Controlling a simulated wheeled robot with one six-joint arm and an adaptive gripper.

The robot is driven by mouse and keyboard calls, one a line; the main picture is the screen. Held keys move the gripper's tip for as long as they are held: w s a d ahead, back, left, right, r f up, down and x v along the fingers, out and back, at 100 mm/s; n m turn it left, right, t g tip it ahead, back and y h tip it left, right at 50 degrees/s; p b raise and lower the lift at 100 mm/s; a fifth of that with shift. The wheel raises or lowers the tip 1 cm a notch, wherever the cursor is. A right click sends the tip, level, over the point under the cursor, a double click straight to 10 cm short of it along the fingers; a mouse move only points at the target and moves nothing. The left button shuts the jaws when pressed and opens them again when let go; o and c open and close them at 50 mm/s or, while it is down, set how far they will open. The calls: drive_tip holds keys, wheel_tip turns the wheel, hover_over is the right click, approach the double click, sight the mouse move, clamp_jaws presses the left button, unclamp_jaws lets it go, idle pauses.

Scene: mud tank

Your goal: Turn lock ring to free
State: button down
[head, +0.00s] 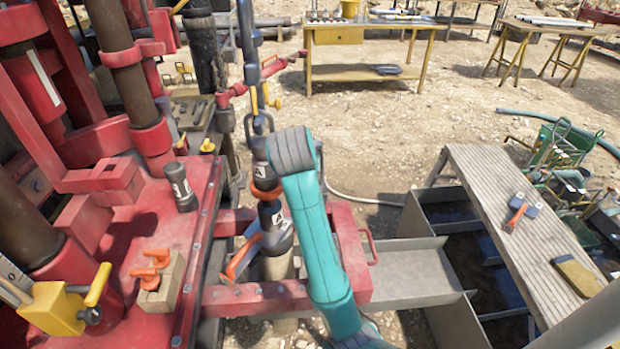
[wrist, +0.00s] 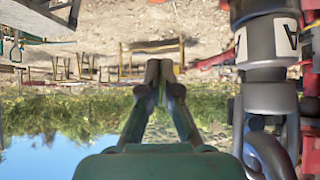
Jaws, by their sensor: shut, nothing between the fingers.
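A dark, upright hanging tool (head: 272,215) with white "A" labels stands over a pale pipe end at the centre of the head view. An orange band (head: 266,192) goes around it and may be the lock ring; I cannot tell its turn position. In the upside-down wrist view the tool's grey labelled body (wrist: 270,45) fills the right side, with a shackle (wrist: 268,150) at its end. My gripper (wrist: 160,72) is shut and empty, beside the tool and apart from it in the picture. In the head view my gripper is hidden behind my teal arm.
A red rig floor (head: 130,230) with orange-handled parts (head: 158,258) lies left. A red frame (head: 350,250) surrounds the pipe end. A grey walkway (head: 500,200) with small tools runs right. A yellow workbench (head: 370,72) stands behind on open ground.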

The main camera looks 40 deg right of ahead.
drive_tip(key=shift+d, duration=0.1)
idle(0.3)
drive_tip(key=x, duration=1)
drive_tip(key=shift+s+a+f, duration=0.45)
drive_tip(key=shift+s+a, duration=0.15)
drive_tip(key=shift+a, duration=0.1)
drive_tip(key=shift+s+a+f, duration=0.45)
drive_tip(key=shift+s+a, duration=0.15)
drive_tip(key=shift+a, duration=0.15)
